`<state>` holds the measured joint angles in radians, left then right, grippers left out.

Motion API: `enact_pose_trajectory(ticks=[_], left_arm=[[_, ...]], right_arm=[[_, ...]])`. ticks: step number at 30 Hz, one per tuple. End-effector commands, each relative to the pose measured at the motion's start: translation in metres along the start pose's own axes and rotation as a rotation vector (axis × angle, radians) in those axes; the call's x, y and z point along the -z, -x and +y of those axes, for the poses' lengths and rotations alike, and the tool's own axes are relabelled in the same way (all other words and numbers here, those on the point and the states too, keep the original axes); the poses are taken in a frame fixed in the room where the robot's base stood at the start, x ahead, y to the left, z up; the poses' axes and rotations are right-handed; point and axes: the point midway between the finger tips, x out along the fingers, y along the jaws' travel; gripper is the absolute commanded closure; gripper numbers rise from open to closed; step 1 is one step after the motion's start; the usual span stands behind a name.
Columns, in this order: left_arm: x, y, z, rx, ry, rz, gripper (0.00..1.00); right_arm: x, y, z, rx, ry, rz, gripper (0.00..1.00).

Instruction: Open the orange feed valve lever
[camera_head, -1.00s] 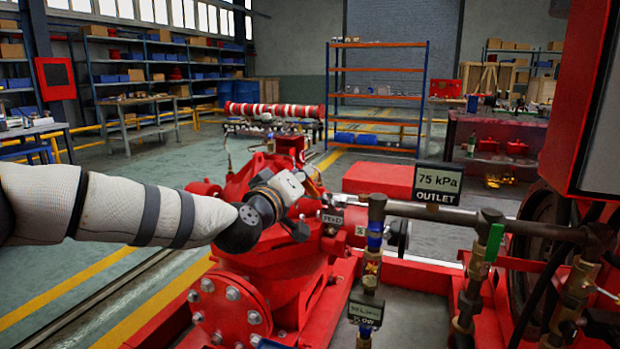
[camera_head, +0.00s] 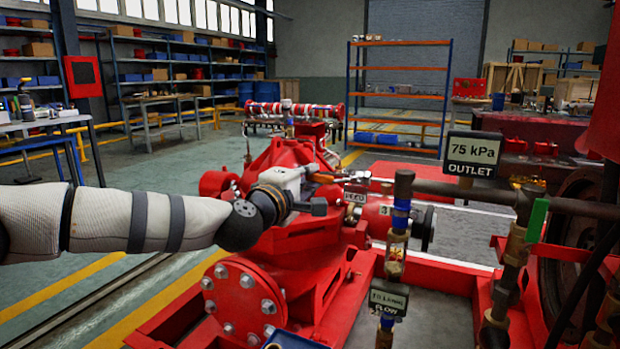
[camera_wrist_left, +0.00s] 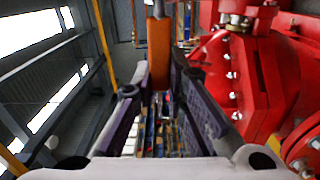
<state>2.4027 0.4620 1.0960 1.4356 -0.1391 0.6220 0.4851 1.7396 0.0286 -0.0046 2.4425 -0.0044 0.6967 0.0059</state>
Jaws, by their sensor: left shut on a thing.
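The orange feed valve lever (camera_head: 323,178) shows as a short orange piece at the tips of my left gripper (camera_head: 314,176), beside the red pump. In the left wrist view the orange lever (camera_wrist_left: 159,50) stands upright between the two dark fingers of my left gripper (camera_wrist_left: 159,74), which is shut on it. In the head view the wrist and gripper body hide part of the lever. A brass-coloured fitting (camera_head: 352,177) lies just right of the lever, above a FEED label (camera_head: 356,196). My right gripper is not in view.
The red pump (camera_head: 290,240) with its bolted flange is below the left arm. Upright pipes with brass valves, a FLOW gauge (camera_head: 389,298) and a 75 kPa OUTLET sign (camera_head: 473,155) stand to the right. A green handle (camera_head: 537,220) is farther right. Open floor lies left.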

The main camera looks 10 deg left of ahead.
Motion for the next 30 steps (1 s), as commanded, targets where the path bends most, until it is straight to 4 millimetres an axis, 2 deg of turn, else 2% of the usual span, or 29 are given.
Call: enact_pose_trajectory(ticks=[21,22,24,30], left_arm=[[-0.0012,0.0001,-0.0059,0.002,0.065,-0.002,1.00],[-0.0013,0.0001,-0.0059,0.002,0.064,-0.002,0.80],[-0.0012,0.0001,-0.0059,0.002,0.064,-0.002,0.66],[-0.0007,0.0001,-0.0054,0.001,0.062,-0.001,0.66]], right_arm=[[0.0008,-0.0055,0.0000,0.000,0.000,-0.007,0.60],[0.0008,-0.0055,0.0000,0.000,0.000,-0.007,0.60],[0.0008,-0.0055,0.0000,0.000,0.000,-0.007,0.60],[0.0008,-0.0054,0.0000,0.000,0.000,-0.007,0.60]])
